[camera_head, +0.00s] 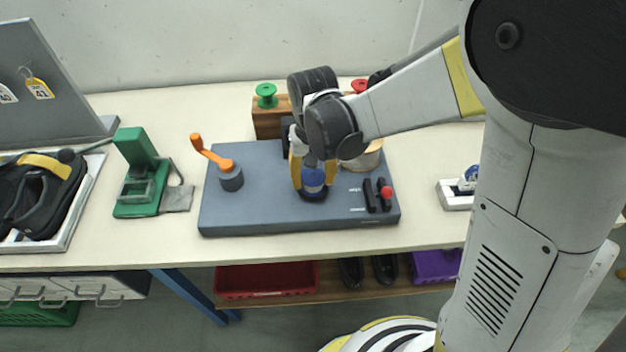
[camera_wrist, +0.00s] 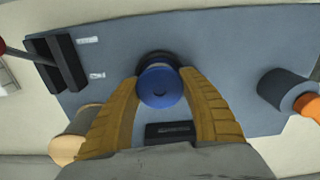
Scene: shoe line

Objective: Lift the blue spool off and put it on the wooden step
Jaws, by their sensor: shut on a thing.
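The blue spool (camera_head: 313,180) is between the yellow fingers of my gripper (camera_head: 313,176), low over the grey-blue board. It also shows in the wrist view (camera_wrist: 160,87), with my gripper's fingertips (camera_wrist: 160,82) touching its sides and a dark round base just behind it. My gripper is shut on it. I cannot tell whether the spool still rests on that base. The wooden step (camera_head: 266,122) stands behind the board, with a green spool (camera_head: 266,92) on its left and a red spool (camera_head: 359,86) at its right. My arm hides its middle.
On the board (camera_head: 262,212) are an orange-handled crank (camera_head: 226,170), a red-knobbed lever (camera_head: 386,191) and a pale round roll (camera_head: 366,158). A green device (camera_head: 140,180) stands to the left. A white tray with a shoe (camera_head: 75,215) is further left. Bare table lies between them.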

